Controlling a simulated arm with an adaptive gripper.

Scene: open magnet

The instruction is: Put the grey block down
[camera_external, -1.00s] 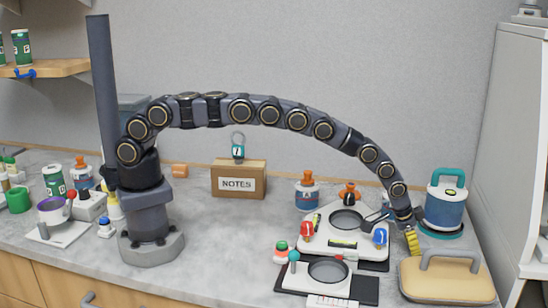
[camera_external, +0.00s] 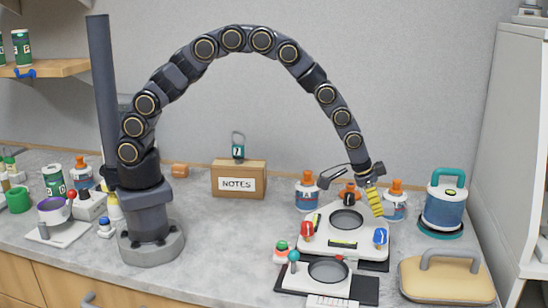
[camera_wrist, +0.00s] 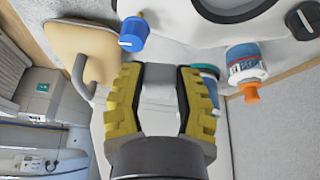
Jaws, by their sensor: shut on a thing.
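My gripper (camera_external: 375,203) has yellow ridged fingers and hangs in the air near the right back of the white panel with knobs (camera_external: 318,242), in front of an orange-capped bottle. In the wrist view its fingers (camera_wrist: 160,92) are shut on the grey block (camera_wrist: 158,73), which sits between the fingertips. The block is small and plain, and its sides are partly covered by the fingers. I cannot make it out in the external view.
A tan board with a handle (camera_external: 416,287) lies at front right. A teal-lidded jar (camera_external: 445,207) stands behind it. The orange-capped bottle (camera_external: 397,206) is close to my gripper. A notes box (camera_external: 225,185) stands mid-table, with clear counter (camera_external: 225,245) in front.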

